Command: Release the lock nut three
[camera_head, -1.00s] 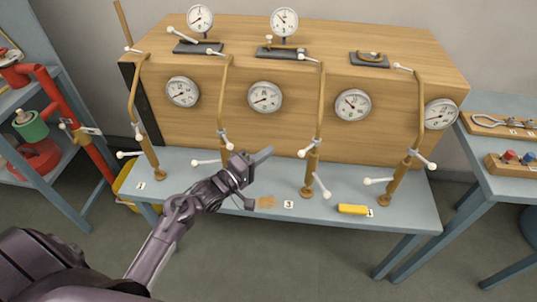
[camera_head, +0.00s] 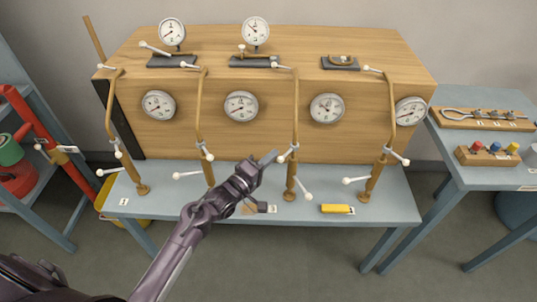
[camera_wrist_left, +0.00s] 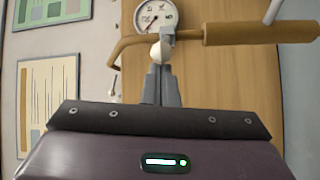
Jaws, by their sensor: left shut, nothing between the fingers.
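The third brass pipe (camera_head: 294,130) stands on the blue bench behind the number 3 tag (camera_head: 272,208). A pale lock nut with a white-knobbed lever (camera_head: 282,159) sits partway up it. A second white lever (camera_head: 303,190) is lower on the same pipe. My left gripper (camera_head: 270,158) is shut and empty, its tips close beside the upper lever's white knob. In the left wrist view, the shut fingers (camera_wrist_left: 160,85) point at a white knob (camera_wrist_left: 160,51) just beyond the tips, in front of the brass pipe (camera_wrist_left: 128,44). Whether they touch is unclear. My right gripper is not in view.
Other brass pipes with white levers stand on both sides, the fourth (camera_head: 377,170) to the right. A wooden cabinet (camera_head: 225,142) with gauges is behind. A yellow block (camera_head: 336,209) lies on the bench. A side table (camera_head: 500,178) holds tools and coloured knobs.

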